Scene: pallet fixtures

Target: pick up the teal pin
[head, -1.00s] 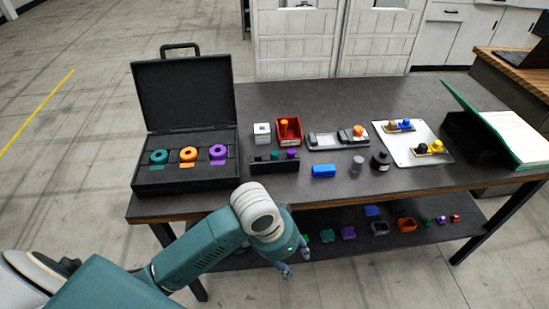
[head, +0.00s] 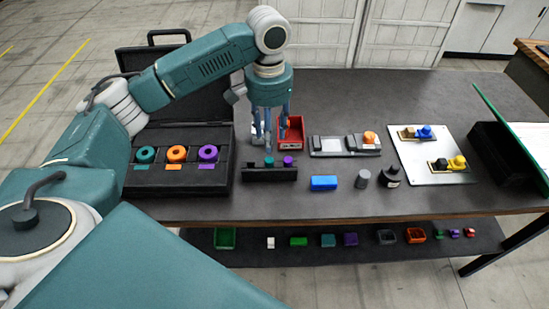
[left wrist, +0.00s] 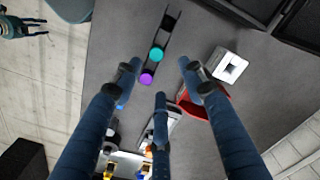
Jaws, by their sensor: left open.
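The teal pin (head: 269,161) stands in a black rack (head: 262,175) on the table, just left of the purple pin (head: 288,161). In the left wrist view the teal pin (left wrist: 157,54) shows from above, with the purple pin (left wrist: 146,79) beside it. My left gripper (head: 268,143) is over the table just behind the rack, fingers pointing down, open and empty. In the left wrist view its fingers (left wrist: 160,85) are spread apart, with the teal pin in view between and beyond them. My right gripper is not in view.
The red bin (head: 291,141) is close to the right of my fingers. An open black case (head: 180,185) with teal, orange and purple rings is at the left. A blue block (head: 324,183) lies right of the rack. A white box (left wrist: 228,65) is near my fingers.

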